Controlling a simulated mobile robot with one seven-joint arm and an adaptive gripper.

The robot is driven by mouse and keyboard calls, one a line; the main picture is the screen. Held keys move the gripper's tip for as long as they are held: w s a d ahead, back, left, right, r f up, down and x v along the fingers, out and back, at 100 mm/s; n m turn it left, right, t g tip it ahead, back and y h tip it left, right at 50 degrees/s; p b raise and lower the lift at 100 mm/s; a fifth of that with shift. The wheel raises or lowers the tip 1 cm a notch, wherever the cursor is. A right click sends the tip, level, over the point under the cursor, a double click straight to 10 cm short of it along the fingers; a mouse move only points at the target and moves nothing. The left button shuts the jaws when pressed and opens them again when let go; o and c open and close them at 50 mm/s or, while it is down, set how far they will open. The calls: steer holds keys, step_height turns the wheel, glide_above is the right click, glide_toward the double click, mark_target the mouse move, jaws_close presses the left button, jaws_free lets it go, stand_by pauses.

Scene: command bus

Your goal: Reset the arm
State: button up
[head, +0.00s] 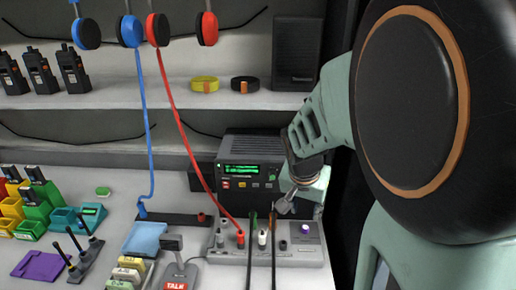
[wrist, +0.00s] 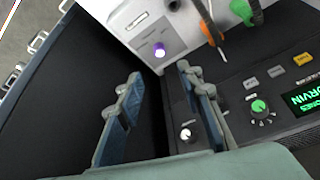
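My arm comes in from the right of the head view, bent down toward the desk. My gripper (head: 285,206) hangs in front of the right side of a black radio set (head: 238,150) with a green display, above a grey jack panel (head: 262,254). In the wrist view my gripper (wrist: 158,80) has its two blue-padded fingers apart with nothing between them. The black radio front (wrist: 265,105) is to the right of the fingers, and the pale panel with a purple-lit knob (wrist: 160,49) is beyond them. Whether a finger touches the radio is unclear.
Red, green and white plugs stand in the panel; a red cord runs from the red plug (head: 240,240) to a hanging headset (head: 158,30). A shelf holds handheld radios (head: 40,70) and a speaker (head: 297,52). Coloured bins (head: 30,228) and a TALK microphone base (head: 178,275) crowd the desk.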

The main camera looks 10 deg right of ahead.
steer(key=s+a+r+n+t+y+p, duration=0.1)
steer(key=s+a+r+n+p, duration=0.2)
steer(key=s+r+p, duration=0.2)
steer(key=s+a+r+n+y+p, duration=0.1)
steer(key=s+a+r+n+p, duration=0.2)
steer(key=s+r+p, duration=0.3)
steer(key=s+a+r, duration=0.1)
steer(key=s+r, duration=0.4)
steer(key=r, duration=0.5)
steer(key=shift+s+n+t+y, duration=0.3)
steer(key=shift+s+t, duration=0.1)
steer(key=shift+a+r, duration=0.1)
steer(key=shift+a, duration=0.05)
